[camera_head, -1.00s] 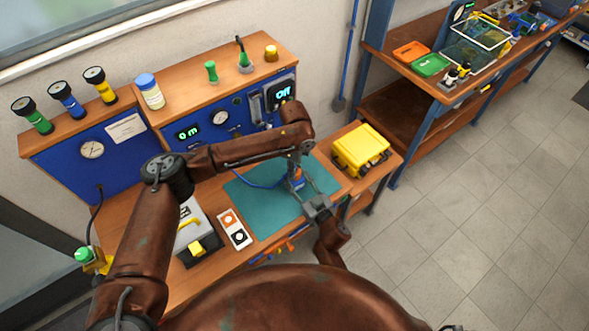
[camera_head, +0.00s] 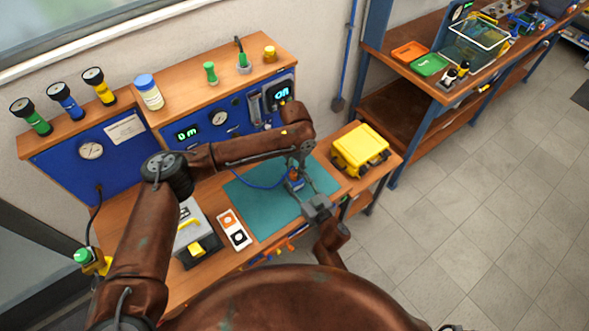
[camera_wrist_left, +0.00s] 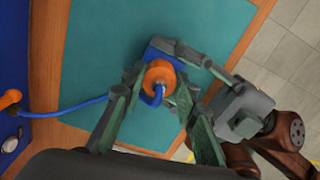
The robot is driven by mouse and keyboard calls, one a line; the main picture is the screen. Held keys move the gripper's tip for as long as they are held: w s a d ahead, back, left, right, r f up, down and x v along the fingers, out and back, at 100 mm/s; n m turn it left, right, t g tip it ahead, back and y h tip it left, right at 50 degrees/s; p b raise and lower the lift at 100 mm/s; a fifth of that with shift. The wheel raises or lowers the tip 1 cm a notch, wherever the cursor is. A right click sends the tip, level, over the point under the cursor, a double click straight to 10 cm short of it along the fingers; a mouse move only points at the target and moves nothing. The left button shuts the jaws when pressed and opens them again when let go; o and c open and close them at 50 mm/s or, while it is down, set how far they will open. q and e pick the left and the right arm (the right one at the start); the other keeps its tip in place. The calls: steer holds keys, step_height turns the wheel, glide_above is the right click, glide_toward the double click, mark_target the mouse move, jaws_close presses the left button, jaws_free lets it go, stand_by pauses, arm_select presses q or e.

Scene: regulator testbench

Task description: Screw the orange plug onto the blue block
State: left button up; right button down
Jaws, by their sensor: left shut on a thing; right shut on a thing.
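My right gripper (camera_wrist_left: 184,66) reaches in from the right and is shut on the blue block, over the teal mat (camera_wrist_left: 95,45). In the head view the block (camera_head: 296,184) is small and partly hidden by my left gripper (camera_head: 296,171) and right gripper (camera_head: 304,194). The thread between plug and block is hidden.
The blue test panel (camera_head: 210,125) stands behind the mat, its right display reading "On" and the left "0 m". A yellow case (camera_head: 361,148) lies right of the mat. A card with orange and black dots (camera_head: 233,229) and a grey box (camera_head: 190,228) lie left.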

arm_select(q)
steer(key=m, duration=0.3)
steer(key=o, duration=1.1)
steer(key=shift+r, duration=2.25)
steer(key=shift+c, duration=0.3)
